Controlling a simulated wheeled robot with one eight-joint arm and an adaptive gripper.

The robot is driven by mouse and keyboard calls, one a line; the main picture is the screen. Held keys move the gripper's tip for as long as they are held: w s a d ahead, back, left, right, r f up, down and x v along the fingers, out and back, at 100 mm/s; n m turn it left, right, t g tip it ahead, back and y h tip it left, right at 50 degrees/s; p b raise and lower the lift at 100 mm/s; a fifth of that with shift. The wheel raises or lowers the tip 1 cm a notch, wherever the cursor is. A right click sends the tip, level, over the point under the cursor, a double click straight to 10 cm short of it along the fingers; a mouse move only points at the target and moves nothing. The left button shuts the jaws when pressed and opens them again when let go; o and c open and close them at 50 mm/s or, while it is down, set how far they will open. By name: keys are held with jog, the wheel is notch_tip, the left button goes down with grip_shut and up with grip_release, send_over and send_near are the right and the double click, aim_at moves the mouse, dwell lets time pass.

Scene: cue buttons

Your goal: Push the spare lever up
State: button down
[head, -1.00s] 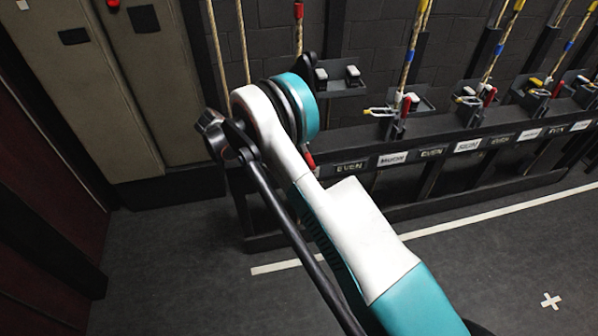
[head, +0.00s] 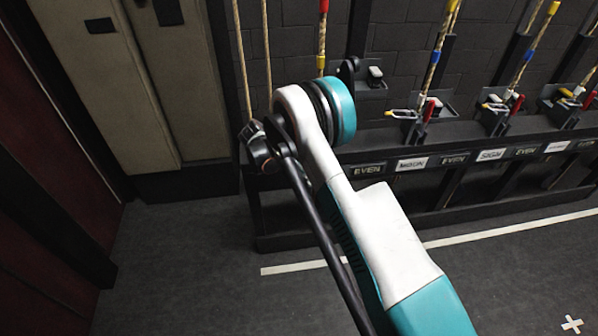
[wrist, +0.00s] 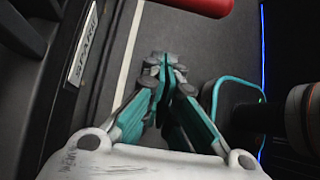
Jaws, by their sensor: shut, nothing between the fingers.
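A white SPARE label (wrist: 83,43) is on the dark rail at the left of the wrist view. A thick red handle (wrist: 198,5) crosses the top edge of that view, to the right of the label; it appears to be the spare lever's grip, and most of it is cut off. My gripper (wrist: 165,62) is shut and empty. In the picture its fingertips lie below the red handle, with a gap and bare floor between them. In the head view my own arm hides the gripper and the spare lever.
A dark rack (head: 400,143) with labels along its front runs to the right, holding several red-handled levers (head: 429,110) and ropes. Beige cabinets (head: 100,90) stand at the left. The floor (head: 200,265) in front is clear.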

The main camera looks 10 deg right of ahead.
jog(key=shift+w+d+r+b, duration=0.15)
jog(key=shift+d+r+b, duration=0.15)
jog(key=shift+d+r, duration=0.4)
jog(key=shift+w+d+r+b, duration=0.15)
jog(key=shift+d+r+b, duration=0.2)
jog(key=shift+r, duration=0.55)
jog(key=shift+d, duration=0.15)
